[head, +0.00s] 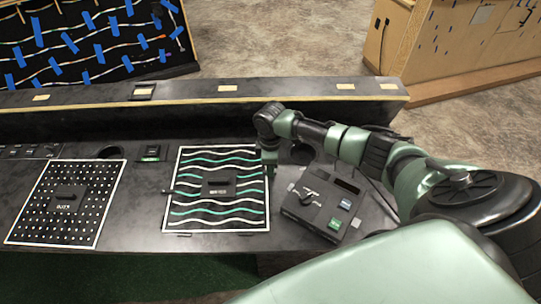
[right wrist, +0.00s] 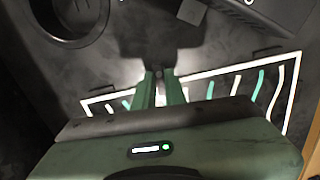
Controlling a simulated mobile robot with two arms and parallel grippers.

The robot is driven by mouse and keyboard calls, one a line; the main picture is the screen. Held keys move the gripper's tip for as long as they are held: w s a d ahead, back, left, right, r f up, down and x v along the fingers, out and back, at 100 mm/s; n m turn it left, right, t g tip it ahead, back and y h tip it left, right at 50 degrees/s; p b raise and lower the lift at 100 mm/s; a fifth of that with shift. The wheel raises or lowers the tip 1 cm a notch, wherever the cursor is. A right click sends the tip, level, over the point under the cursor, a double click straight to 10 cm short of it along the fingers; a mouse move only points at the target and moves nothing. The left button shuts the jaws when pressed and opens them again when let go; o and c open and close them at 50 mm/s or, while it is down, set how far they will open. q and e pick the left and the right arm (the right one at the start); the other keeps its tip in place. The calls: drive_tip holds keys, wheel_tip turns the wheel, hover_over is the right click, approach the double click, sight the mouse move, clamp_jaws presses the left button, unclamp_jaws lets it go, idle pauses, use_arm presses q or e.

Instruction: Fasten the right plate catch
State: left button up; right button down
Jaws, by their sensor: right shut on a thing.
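The plate (head: 229,226) with white border and green and white wavy lines lies on the dark console, with a small dark block at its middle. A thin dark catch (head: 172,192) crosses its left border. My right gripper (head: 269,172) is at the plate's right border, pointing down. In the right wrist view its two green fingers (right wrist: 160,82) are shut on a small dark knob (right wrist: 158,72) at this border, which I take for the right plate catch. The rest of that catch is hidden by the fingers and gripper body. My left gripper is out of view.
A black control box (head: 322,207) with a lever and buttons stands close right of the plate. A round recess (head: 302,153) lies behind my right gripper. A dotted panel (head: 68,203) is at left. A raised ledge (head: 200,92) runs along the console's back.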

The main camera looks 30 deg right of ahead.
drive_tip(key=shift+r+n, duration=0.1)
drive_tip(key=shift+n, duration=0.5)
drive_tip(key=c, duration=1.5)
unclamp_jaws()
drive_tip(key=shift+o, duration=0.2)
wheel_tip(320, 180, up, 8)
drive_tip(key=shift+f+b, duration=0.1)
drive_tip(key=shift+b, duration=0.25)
drive_tip(key=shift+s+f, duration=0.1)
